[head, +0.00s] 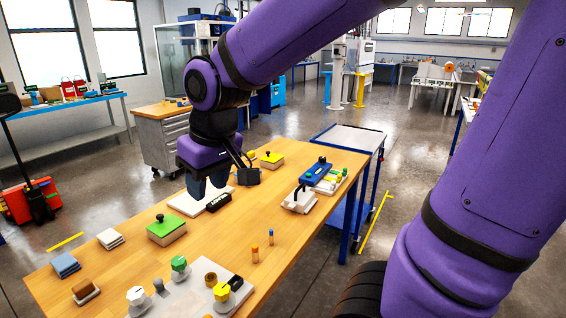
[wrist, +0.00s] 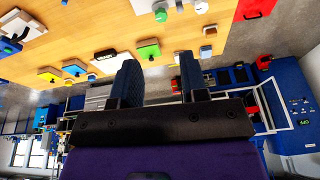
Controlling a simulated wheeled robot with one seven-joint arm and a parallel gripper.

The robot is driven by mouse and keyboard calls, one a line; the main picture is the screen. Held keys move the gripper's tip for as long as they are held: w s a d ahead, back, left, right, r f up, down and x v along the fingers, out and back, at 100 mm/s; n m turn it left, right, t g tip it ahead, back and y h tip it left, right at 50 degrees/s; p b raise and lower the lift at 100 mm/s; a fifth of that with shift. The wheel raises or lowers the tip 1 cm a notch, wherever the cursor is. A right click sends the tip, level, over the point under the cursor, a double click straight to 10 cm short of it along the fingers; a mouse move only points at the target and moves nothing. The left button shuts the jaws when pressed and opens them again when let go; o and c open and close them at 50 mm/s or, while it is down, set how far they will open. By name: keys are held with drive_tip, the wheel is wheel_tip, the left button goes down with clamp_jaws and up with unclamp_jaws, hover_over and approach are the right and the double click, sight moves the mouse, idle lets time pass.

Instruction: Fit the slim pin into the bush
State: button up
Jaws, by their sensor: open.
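My gripper (head: 207,192) hangs above the wooden table beside a flat white plate (head: 190,203); in the wrist view its two dark fingers (wrist: 160,75) stand apart with nothing between them. Two small upright pins stand on the bare table nearer the front: an orange one (head: 255,253) and a blue one (head: 271,237). I cannot tell which is the slim pin. A light plate (head: 190,303) at the front edge carries knobs and a dark round piece (head: 210,279). I cannot tell which part is the bush. My gripper is well apart from the pins.
A green block with a black knob (head: 166,230) and a yellow one (head: 271,160) are on the table (head: 120,262). Small blocks line its left side. A white holder (head: 299,201) and a blue-topped tray (head: 316,173) stand at the right. Clear wood surrounds the pins.

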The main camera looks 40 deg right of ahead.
drive_tip(key=s+d+r+m+t, duration=0.1)
drive_tip(key=s+d+r, duration=0.1)
drive_tip(key=s, duration=0.3)
drive_tip(key=s+d+r+m+t+h, duration=0.1)
drive_tip(key=s+d+r, duration=0.2)
drive_tip(key=s+d, duration=0.2)
drive_tip(key=shift+s+d, duration=0.2)
drive_tip(key=shift+s, duration=0.6)
drive_tip(key=shift+r, duration=0.1)
